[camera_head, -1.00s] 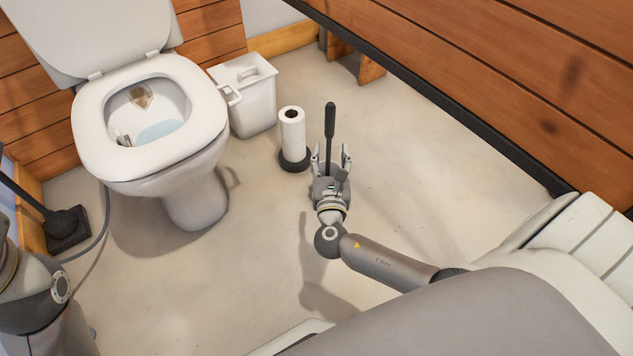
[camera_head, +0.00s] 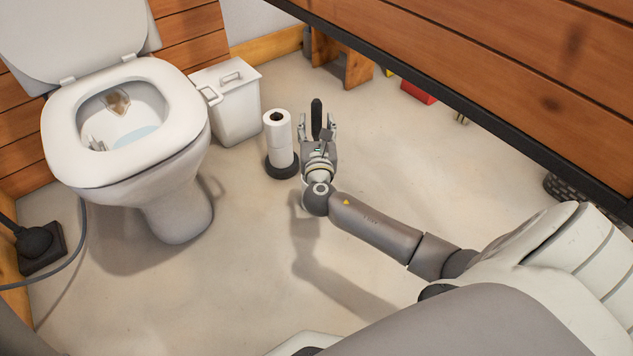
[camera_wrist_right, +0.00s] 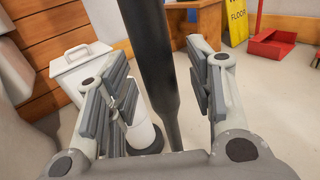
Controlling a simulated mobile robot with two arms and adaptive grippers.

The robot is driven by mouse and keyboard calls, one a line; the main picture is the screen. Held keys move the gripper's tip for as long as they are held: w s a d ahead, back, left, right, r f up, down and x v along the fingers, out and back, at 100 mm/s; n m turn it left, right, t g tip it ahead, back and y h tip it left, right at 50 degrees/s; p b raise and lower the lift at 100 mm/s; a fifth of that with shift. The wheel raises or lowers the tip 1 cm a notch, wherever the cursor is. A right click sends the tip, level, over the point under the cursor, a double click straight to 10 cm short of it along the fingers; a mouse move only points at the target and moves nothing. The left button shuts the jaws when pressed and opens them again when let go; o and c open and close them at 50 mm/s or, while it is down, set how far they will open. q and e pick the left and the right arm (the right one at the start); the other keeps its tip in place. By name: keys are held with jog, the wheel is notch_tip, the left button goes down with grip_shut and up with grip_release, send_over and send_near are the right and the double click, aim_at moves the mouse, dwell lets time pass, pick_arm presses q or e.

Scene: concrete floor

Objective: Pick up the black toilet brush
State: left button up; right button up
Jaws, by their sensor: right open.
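The black toilet brush (camera_head: 316,113) stands near the paper roll holder. Its dark handle rises above my right gripper (camera_head: 317,130). In the right wrist view the brush (camera_wrist_right: 157,75) passes between the two fingers of my right gripper (camera_wrist_right: 158,92), closer to the right-hand finger. The fingers are open, with a visible gap on the left-hand side. The gripper and wrist hide the lower part of the brush in the head view. My left gripper is out of view.
A white toilet (camera_head: 150,160) and a white bin (camera_head: 238,115) stand to the left. Paper rolls (camera_head: 278,140) on a black holder stand just left of my gripper. A wooden panel (camera_head: 500,60) overhangs at right. A black object (camera_head: 38,245) sits far left. Front floor is clear.

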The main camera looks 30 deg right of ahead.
jog(key=shift+w+d, duration=0.15)
jog(key=shift+w, duration=0.1)
jog(key=shift+c, duration=0.3)
grip_shut()
jog(key=shift+r, duration=0.1)
